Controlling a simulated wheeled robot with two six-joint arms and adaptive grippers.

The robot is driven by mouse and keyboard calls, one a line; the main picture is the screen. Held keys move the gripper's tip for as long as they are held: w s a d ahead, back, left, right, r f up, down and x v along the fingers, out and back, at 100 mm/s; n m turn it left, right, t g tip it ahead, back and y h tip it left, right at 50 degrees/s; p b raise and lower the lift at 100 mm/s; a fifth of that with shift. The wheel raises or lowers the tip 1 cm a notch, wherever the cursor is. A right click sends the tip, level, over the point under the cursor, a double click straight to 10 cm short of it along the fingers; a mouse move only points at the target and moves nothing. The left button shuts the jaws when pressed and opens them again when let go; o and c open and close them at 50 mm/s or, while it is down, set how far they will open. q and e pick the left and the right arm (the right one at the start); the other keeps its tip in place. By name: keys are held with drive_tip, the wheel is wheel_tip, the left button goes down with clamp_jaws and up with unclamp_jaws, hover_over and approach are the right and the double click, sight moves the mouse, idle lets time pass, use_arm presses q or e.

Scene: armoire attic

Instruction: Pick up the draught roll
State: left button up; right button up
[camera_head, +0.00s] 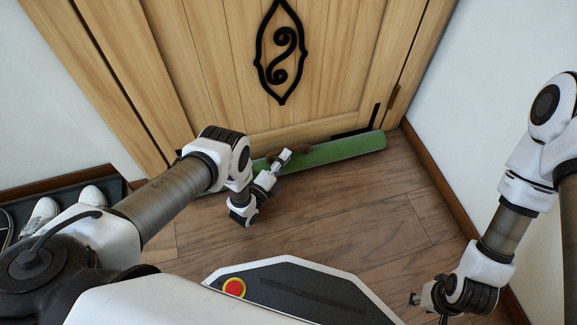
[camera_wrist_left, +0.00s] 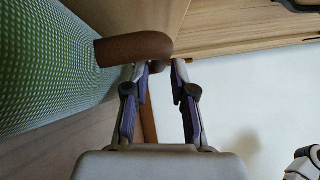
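The draught roll (camera_head: 345,148) is a long green cylinder lying on the floor along the foot of the wooden door. Its textured green side fills the left of the left wrist view (camera_wrist_left: 50,70). A brown curved handle (camera_wrist_left: 130,48) sticks out from it. My left gripper (camera_head: 284,157) is at the roll's near side, by the handle. In the left wrist view its two fingers (camera_wrist_left: 159,72) are apart, with the handle's bend at their tips. I cannot tell whether they touch it. My right gripper (camera_head: 428,306) hangs low at the right, empty and far from the roll, its tips apart.
The wooden door (camera_head: 330,60) with black ironwork stands behind the roll. A dark tray (camera_head: 70,190) with white shoes is at the left. A white wall (camera_head: 500,70) bounds the right. The floor (camera_head: 385,205) between roll and right arm is clear.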

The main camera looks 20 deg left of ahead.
use_arm(q)
drive_tip(key=shift+x, duration=1.2)
drive_tip(key=shift+f, duration=0.1)
clamp_jaws()
drive_tip(key=shift+r, duration=0.2)
